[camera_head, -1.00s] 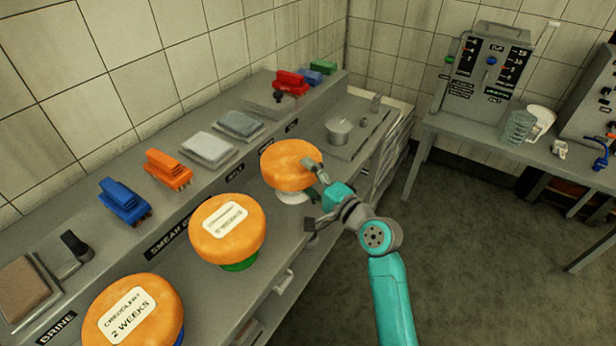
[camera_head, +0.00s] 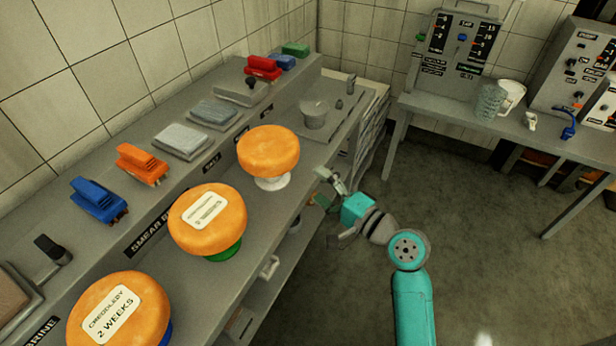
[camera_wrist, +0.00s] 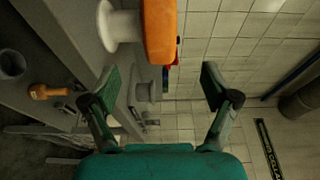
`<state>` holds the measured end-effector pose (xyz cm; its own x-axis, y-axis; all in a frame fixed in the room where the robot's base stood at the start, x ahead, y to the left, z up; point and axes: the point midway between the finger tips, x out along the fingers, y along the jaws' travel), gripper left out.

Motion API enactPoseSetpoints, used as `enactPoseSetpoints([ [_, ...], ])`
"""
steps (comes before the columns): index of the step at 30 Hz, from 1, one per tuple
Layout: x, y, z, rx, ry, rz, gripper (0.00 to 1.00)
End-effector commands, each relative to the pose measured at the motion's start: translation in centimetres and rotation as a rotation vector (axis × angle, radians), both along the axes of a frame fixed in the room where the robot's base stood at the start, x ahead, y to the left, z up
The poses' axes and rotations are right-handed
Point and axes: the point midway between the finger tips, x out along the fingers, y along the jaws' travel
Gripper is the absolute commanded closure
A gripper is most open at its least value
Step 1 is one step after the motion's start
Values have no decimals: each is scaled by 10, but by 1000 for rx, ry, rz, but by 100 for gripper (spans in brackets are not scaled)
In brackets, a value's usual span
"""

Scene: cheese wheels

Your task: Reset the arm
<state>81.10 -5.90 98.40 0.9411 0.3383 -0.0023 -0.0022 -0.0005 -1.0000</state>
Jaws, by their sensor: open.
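My gripper (camera_head: 326,204) is open and empty, held out in front of the counter edge, to the right of the far cheese wheel (camera_head: 268,151). In the wrist view my gripper (camera_wrist: 160,85) shows two spread fingers with nothing between them. The far cheese wheel is orange and sits on a white stand (camera_head: 273,183); it also shows at the top of the wrist view (camera_wrist: 160,30), apart from the fingers. A middle cheese wheel (camera_head: 190,236) with a label sits on a green stand (camera_head: 228,252). A near wheel (camera_head: 130,335) is labelled "2 WEEKS".
The counter (camera_head: 275,225) runs along the left wall, with blue (camera_head: 98,200) and orange (camera_head: 141,164) brushes on its raised shelf. A metal pot (camera_head: 314,114) stands at its far end. A side table (camera_head: 455,118) holds machines and jugs. The floor right of my arm is clear.

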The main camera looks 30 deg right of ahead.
Motion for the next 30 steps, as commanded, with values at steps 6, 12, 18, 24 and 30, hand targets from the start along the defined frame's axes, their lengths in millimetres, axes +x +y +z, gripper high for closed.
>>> enactPoseSetpoints([
  [6,-7,-2,1,-1,-1,1,14],
  [12,-14,1,-12,-20,11,-20,14],
  [18,-48,13,-62,-142,60,-113,14],
  [24,-101,23,-108,-336,109,-198,14],
  [30,-162,31,-137,-562,143,-244,14],
])
